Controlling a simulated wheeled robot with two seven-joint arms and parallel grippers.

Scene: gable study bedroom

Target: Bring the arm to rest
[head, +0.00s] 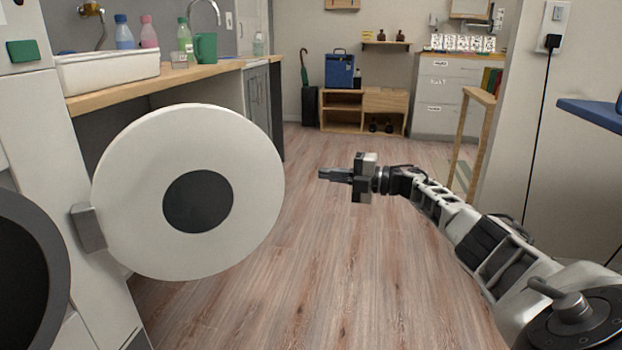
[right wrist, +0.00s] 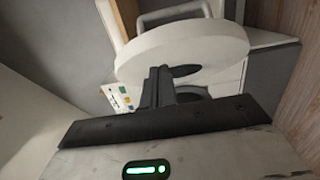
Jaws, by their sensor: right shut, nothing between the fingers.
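My right arm (head: 470,232) reaches in from the lower right of the head view, over the wood floor. Its gripper (head: 322,174) points left, with its fingers together and nothing between them. In the right wrist view the shut fingers (right wrist: 157,72) point toward the round white door. That door (head: 258,190) hangs wide open from the white machine (head: 100,245) at the left, and it also shows in the right wrist view (right wrist: 215,45). In the head view a gap of floor shows between the gripper and the door. My left gripper is not in view.
A wooden counter (head: 205,72) at the left holds a white basin (head: 105,72), several bottles and a green mug (head: 205,48). A low wooden shelf (head: 340,117) and grey drawers (head: 440,97) stand at the back. A blue surface (head: 590,113) juts in at the right. The middle floor is clear.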

